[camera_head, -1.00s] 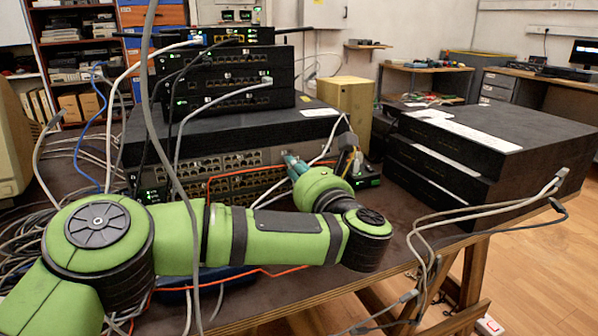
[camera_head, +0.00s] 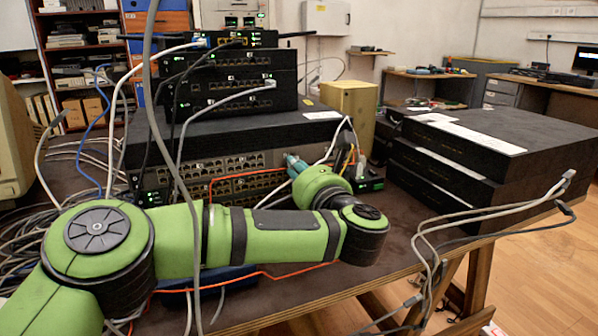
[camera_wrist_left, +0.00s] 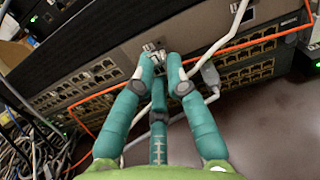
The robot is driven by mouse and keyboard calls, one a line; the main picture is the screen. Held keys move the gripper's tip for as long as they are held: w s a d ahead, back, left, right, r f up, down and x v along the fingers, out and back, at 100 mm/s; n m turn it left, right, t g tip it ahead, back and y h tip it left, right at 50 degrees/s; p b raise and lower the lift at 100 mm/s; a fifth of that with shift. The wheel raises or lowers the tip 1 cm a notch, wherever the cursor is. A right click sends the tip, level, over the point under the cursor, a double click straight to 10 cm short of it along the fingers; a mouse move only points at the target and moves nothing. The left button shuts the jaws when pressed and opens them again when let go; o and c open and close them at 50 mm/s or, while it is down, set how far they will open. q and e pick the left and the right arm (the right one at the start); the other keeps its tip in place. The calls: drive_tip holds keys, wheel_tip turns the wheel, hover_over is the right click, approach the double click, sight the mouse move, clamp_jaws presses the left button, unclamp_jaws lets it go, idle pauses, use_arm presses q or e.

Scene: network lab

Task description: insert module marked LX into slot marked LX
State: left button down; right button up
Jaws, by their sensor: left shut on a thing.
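My left gripper (camera_wrist_left: 162,72) has its teal fingers closed together at the front of the upper switch in the left wrist view. A small silvery module (camera_wrist_left: 154,47) shows at the fingertips, against or just in front of a grey panel; I cannot tell whether it is inside a slot. No LX marking is legible on module or slot. In the head view the left gripper (camera_head: 291,161) is at the right end of the switch (camera_head: 235,163), and its hand hides the module. My right gripper is in neither view.
White and orange cables (camera_wrist_left: 240,45) run close to the fingers. A small black device (camera_head: 369,183) with green lights stands right of the hand. Stacked black boxes (camera_head: 455,165) are farther right. Loose cables (camera_head: 40,225) crowd the left. Some table front is clear.

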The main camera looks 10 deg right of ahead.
use_arm(q)
drive_tip(key=shift+w, duration=0.2)
drive_tip(key=c, duration=1.2)
unclamp_jaws()
drive_tip(key=shift+a, duration=0.1)
drive_tip(key=v, duration=1.2)
